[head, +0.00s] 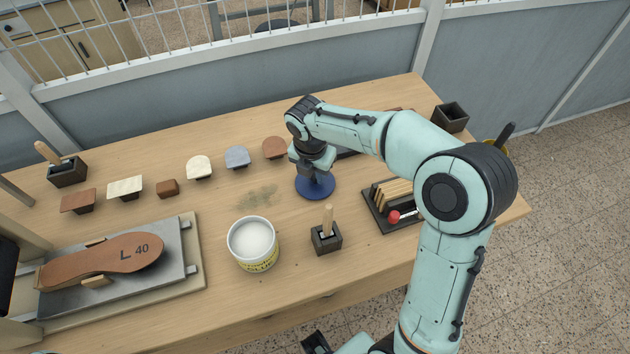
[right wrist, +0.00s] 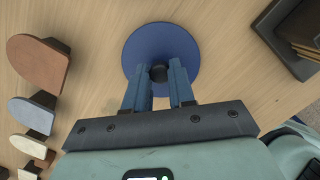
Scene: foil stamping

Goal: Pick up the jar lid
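The jar lid is a round blue disc (head: 317,187) with a small black knob, lying on the table right of the jar. It also shows in the right wrist view as the blue disc (right wrist: 150,45). My right gripper (head: 309,170) reaches down over it from above. In the right wrist view its two blue fingers (right wrist: 159,75) stand on either side of the black knob and appear to close on it. The lid seems to be at table level. The open white jar (head: 258,265) has a yellow label and pale contents.
A block holder with a wooden handle (head: 326,237) stands in front of the lid. A dark tray with wooden sticks (head: 375,215) lies to the right. Several coloured samples line the back left. A leather sole (head: 105,260) lies on a plate at left.

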